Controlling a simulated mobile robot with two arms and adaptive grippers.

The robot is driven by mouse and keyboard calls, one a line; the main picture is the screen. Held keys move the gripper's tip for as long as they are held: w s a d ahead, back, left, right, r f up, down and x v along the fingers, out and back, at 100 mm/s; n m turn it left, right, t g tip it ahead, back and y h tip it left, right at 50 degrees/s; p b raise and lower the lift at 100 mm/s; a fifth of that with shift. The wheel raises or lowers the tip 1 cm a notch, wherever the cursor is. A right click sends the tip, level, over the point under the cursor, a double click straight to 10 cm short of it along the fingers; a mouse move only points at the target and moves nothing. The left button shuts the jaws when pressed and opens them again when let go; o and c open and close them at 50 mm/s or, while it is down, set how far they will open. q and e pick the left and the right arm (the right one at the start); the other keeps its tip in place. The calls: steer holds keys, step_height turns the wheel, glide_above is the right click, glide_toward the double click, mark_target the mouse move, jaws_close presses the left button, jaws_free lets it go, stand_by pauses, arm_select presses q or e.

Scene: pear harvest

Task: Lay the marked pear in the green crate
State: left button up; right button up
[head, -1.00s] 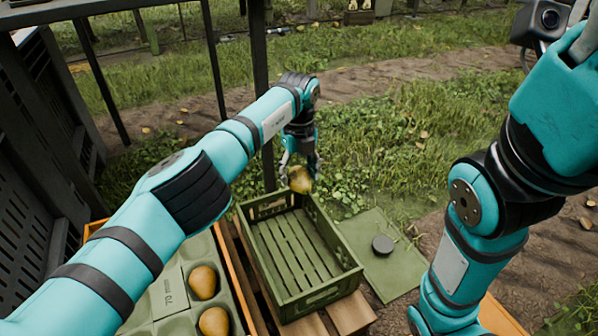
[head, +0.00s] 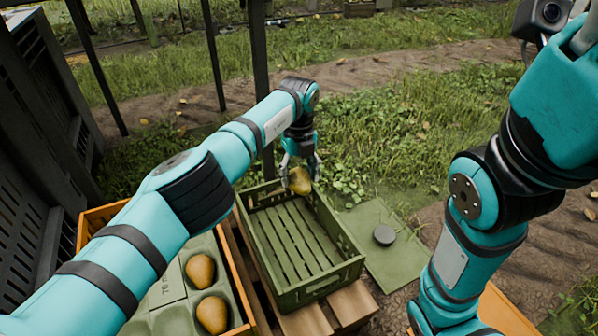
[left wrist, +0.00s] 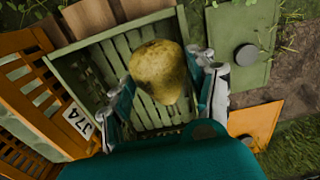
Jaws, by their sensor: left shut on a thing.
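A yellow-brown pear (head: 300,181) is in my left gripper (head: 300,172), which is shut on it. The pear hangs above the far end of the green slatted crate (head: 314,288). In the left wrist view the pear (left wrist: 158,72) sits between the two fingers, and the crate (left wrist: 62,72) lies beneath it. The crate's visible floor is empty. No mark on the held pear can be made out. My right gripper is out of view; only its arm shows at the right.
Two more pears, one nearer (head: 212,314) and one farther (head: 200,270), lie in a moulded tray inside an orange crate (head: 247,312) left of the green crate. A green board (head: 385,270) with a dark round disc (head: 384,235) lies to the right. Dark posts stand behind.

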mark_target(298, 185)
arm_select(q)
steer(key=shift+f+b, duration=1.1)
steer(key=shift+f, duration=0.7)
steer(key=shift+s+a+f, duration=0.1)
steer(key=shift+a, duration=0.05)
steer(key=o, duration=1.3)
steer(key=shift+f, duration=0.1)
steer(key=shift+o, duration=0.2)
